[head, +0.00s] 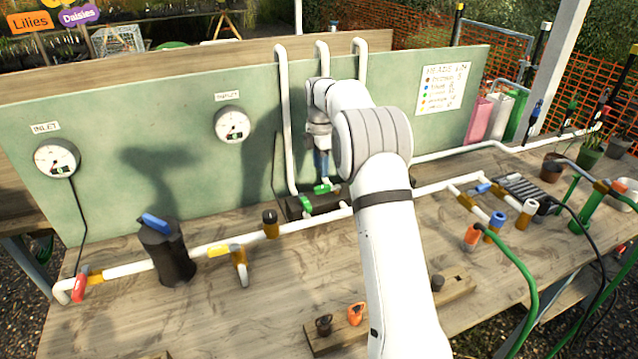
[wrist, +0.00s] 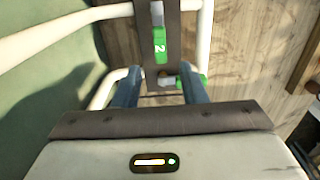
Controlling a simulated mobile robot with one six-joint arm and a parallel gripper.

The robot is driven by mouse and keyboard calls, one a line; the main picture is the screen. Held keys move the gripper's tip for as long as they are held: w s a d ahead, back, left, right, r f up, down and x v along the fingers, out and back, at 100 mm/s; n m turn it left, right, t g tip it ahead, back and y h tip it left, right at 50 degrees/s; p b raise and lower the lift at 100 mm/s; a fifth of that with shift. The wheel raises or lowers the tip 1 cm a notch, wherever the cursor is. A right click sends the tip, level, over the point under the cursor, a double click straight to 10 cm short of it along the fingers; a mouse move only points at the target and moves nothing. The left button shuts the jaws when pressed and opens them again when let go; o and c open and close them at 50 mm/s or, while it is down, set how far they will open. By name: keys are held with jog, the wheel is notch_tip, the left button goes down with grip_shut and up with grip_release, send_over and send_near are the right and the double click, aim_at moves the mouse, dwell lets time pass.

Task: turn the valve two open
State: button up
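The valve two handle, a green lever marked "2" (wrist: 160,46), lies on a dark strip ahead of my fingers in the wrist view. In the head view, a green lever (head: 322,189) shows on the black manifold below my gripper; its number cannot be read there. My gripper (wrist: 161,88) points down over the manifold, its two blue fingers apart. Nothing is seen gripped between them, and the "2" lever is beyond the fingertips. A second green lever (wrist: 203,81) shows beside the right fingertip. My gripper also shows in the head view (head: 322,168).
White pipes (head: 283,120) rise along the green board beside my gripper. A wooden block (head: 456,295) is at the front. The air left of my arm is free.

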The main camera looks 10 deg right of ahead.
aim_at(321, 187)
notch_tip(321, 187, down, 7)
jog(key=shift+p, duration=0.4)
jog(key=shift+c, duration=0.4)
grip_shut()
